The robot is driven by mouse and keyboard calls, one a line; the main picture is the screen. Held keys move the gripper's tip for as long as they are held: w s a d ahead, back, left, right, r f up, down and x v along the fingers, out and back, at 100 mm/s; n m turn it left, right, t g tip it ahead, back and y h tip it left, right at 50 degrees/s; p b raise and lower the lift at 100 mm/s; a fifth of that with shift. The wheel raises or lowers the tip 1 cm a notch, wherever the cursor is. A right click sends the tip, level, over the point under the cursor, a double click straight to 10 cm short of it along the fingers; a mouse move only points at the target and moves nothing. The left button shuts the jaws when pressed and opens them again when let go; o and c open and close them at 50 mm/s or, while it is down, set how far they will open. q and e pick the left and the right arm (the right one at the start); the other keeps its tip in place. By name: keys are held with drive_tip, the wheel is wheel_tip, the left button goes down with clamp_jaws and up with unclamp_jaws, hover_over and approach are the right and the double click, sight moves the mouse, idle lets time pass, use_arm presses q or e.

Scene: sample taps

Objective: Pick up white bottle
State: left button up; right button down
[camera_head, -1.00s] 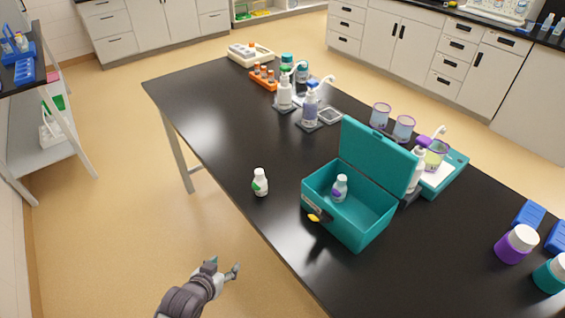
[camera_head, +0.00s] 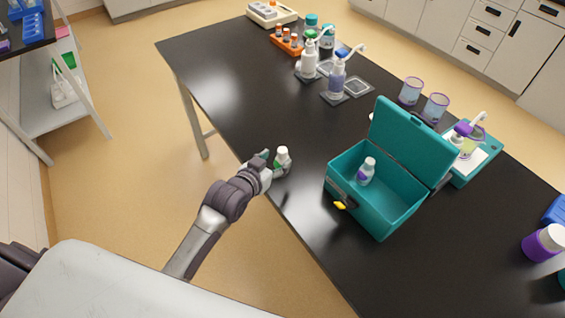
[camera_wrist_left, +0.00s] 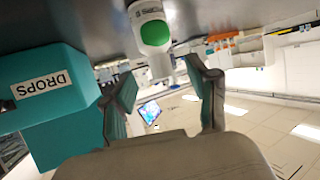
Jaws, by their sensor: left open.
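The white bottle (camera_head: 282,155) with a green label stands upright near the front edge of the black table. My left gripper (camera_head: 270,164) is open beside it, on its left side in the head view. In the left wrist view the bottle (camera_wrist_left: 152,32) appears inverted, just ahead of the spread fingertips of my left gripper (camera_wrist_left: 160,72). My right gripper is not in view.
An open teal box (camera_head: 340,185) holding a purple-labelled bottle (camera_head: 366,172) stands right of the white bottle. Its side, marked DROPS, shows in the left wrist view (camera_wrist_left: 50,92). Pump bottles (camera_head: 336,82) and an orange rack (camera_head: 287,43) stand farther back. Table around the bottle is clear.

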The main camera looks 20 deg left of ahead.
sight(280, 157)
use_arm(q)
drive_tip(key=p+x, duration=0.1)
drive_tip(key=x, duration=0.4)
drive_tip(key=shift+w, duration=0.1)
drive_tip(key=c, duration=0.3)
clamp_jaws()
